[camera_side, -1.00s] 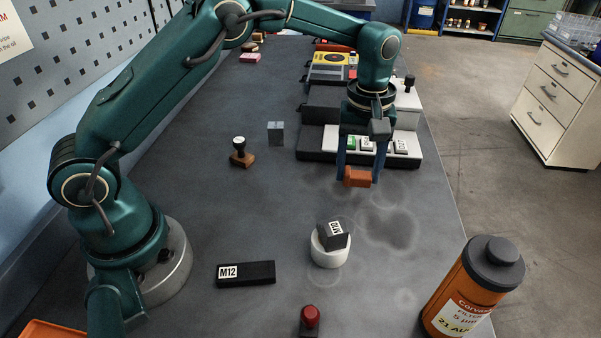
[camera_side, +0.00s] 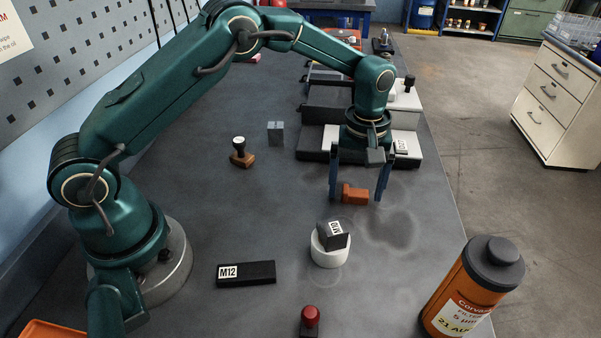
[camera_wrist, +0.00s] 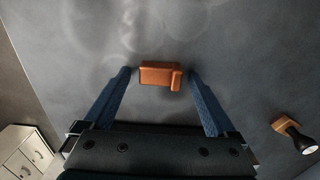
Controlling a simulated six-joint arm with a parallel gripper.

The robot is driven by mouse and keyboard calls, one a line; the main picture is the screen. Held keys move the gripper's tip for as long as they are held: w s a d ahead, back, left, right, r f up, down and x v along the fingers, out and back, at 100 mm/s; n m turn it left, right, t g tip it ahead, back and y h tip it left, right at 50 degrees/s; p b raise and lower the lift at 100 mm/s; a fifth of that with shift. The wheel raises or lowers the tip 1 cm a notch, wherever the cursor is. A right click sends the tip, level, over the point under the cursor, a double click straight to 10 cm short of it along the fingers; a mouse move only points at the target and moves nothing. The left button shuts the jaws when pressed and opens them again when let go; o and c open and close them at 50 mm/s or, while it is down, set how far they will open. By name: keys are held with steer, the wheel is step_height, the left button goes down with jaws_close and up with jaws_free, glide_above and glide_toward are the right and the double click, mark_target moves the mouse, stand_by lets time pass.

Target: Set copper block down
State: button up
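The copper block (camera_side: 355,194) is orange-brown with a raised step at one end. It rests on the dark bench top between my fingers, and it also shows in the wrist view (camera_wrist: 160,75). My gripper (camera_side: 357,196) is open around it, with a blue finger on each side and a gap to the block on both sides. In the wrist view my gripper's fingertips (camera_wrist: 160,72) stand apart on either side of the block. My gripper holds nothing.
A white round holder with a dark block (camera_side: 332,235) in it stands in front of the copper block. A black M12 bar (camera_side: 246,273), a wooden-base stamp (camera_side: 240,153), a grey cube (camera_side: 276,132), a red-knobbed piece (camera_side: 310,320) and an orange canister (camera_side: 472,290) stand around. A stepped rack (camera_side: 318,143) is behind.

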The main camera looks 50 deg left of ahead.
mark_target(356, 191)
steer(key=s+a+r+m+t, duration=0.1)
steer(key=s+r, duration=0.1)
steer(key=r, duration=0.7)
steer(key=s+a+r+m+t, duration=0.1)
steer(key=s+r+m, duration=0.15)
steer(key=r, duration=0.65)
steer(key=s+a+f+m+t, duration=0.1)
steer(key=s+m, duration=0.1)
steer(key=s, duration=0.6)
steer(key=s+a+f+m+t, duration=0.1)
steer(key=s+a+m+t, duration=0.1)
steer(key=s, duration=0.6)
steer(key=shift+f+m+t, duration=0.3)
steer(key=shift+m, duration=0.45)
